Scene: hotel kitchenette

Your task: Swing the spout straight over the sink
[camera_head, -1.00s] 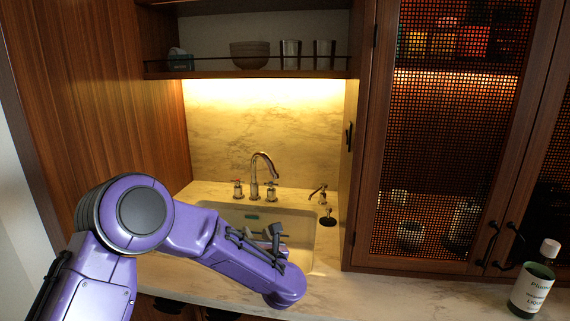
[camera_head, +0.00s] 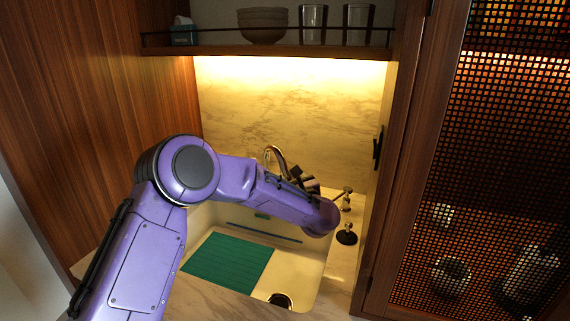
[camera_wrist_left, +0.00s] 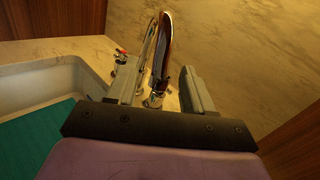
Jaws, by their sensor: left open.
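The chrome faucet spout (camera_head: 273,153) arches up at the back of the sink, partly hidden behind my left arm in the head view. In the left wrist view the spout (camera_wrist_left: 164,45) stands upright between the two fingers of my left gripper (camera_wrist_left: 160,88). The fingers are apart, and I see no clear contact with the spout. In the head view my left gripper (camera_head: 304,180) is at the faucet, mostly behind my purple wrist. The white sink (camera_head: 310,262) lies below and in front. My right gripper is not in view.
A green mat (camera_head: 228,262) lies in the sink, with a dark drain (camera_head: 280,300) beside it. A faucet handle (camera_wrist_left: 121,55) is close to the left finger. A small side tap (camera_head: 346,196) stands right of the sink. A shelf (camera_head: 270,50) hangs above; wood panels flank both sides.

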